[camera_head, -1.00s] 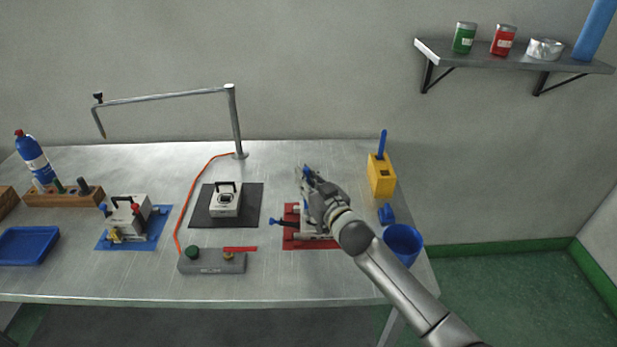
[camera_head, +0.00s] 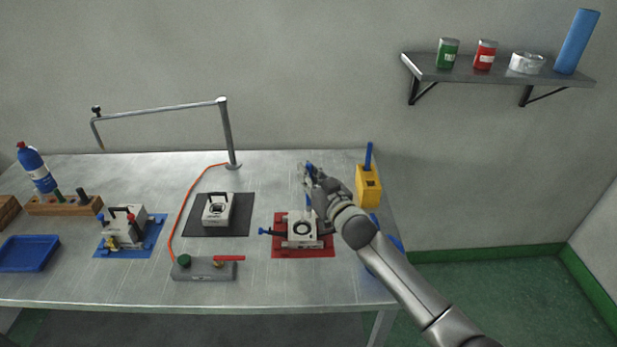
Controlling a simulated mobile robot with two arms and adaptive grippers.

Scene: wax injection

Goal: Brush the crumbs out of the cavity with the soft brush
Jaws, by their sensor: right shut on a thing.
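My right gripper (camera_head: 311,177) is shut on a slim blue-handled tool (camera_head: 308,201), which looks like the brush. Its bristles are too small to make out. The gripper is above and just behind the white block on the red mat. That white block (camera_head: 302,241) has a dark round opening in its top, which looks like the cavity. A blue-handled clamp sticks out at its left. Crumbs are too small to make out. I cannot tell whether the tool's lower end touches the block. My left gripper is not in view.
A white block with a handle (camera_head: 217,209) sits on a black mat (camera_head: 240,222). A clamped block stands on a blue mat (camera_head: 150,247) at left. A yellow holder (camera_head: 368,187) with a blue stick stands right of my gripper. A grey control box (camera_head: 205,270) lies in front.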

